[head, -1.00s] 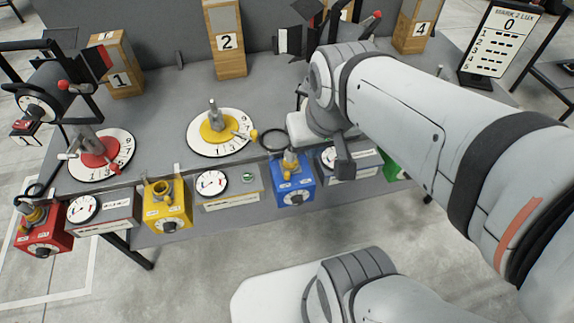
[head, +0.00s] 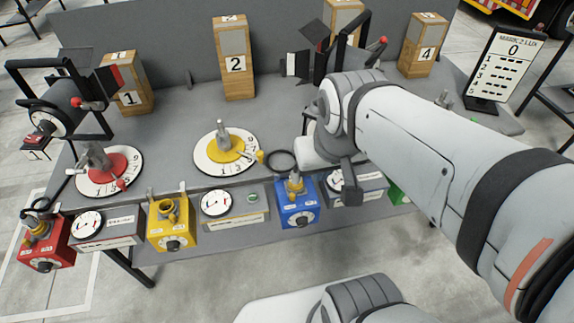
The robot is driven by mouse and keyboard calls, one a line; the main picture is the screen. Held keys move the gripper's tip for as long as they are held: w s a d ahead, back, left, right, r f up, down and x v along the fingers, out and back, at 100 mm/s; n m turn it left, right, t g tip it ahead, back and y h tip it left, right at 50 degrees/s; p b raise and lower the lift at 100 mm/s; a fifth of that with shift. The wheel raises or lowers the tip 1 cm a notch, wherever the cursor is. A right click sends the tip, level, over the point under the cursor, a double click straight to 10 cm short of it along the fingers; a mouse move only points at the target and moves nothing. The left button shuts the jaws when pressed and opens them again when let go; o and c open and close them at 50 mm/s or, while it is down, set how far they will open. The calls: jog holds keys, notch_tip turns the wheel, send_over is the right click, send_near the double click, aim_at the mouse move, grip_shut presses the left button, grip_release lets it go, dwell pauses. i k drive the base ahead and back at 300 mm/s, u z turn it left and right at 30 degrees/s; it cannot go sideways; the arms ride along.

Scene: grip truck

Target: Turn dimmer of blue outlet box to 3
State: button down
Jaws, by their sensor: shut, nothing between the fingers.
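The blue outlet box (head: 286,205) hangs on the front edge of the grey table. A plug with yellow parts (head: 295,185) stands in its top. Its dimmer (head: 303,220) is a dark round knob with a white dial on the front face; the setting is too small to read. My gripper (head: 350,196) is the dark end piece below my wrist. It is shut and empty, to the right of the blue box, in front of the gauge box. It looks apart from the dimmer. Its fingertips are small and hard to make out.
A yellow outlet box (head: 163,232) and a red outlet box (head: 52,258) hang to the left, with gauge boxes between. A green box (head: 397,195) is partly hidden by my arm. Floor in front is clear.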

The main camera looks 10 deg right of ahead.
aim_at(301, 221)
jog(key=z, duration=1.9)
jog(key=k, duration=1.45)
jog(key=u, duration=1.75)
jog(key=i, duration=0.5)
jog(key=z, duration=0.05)
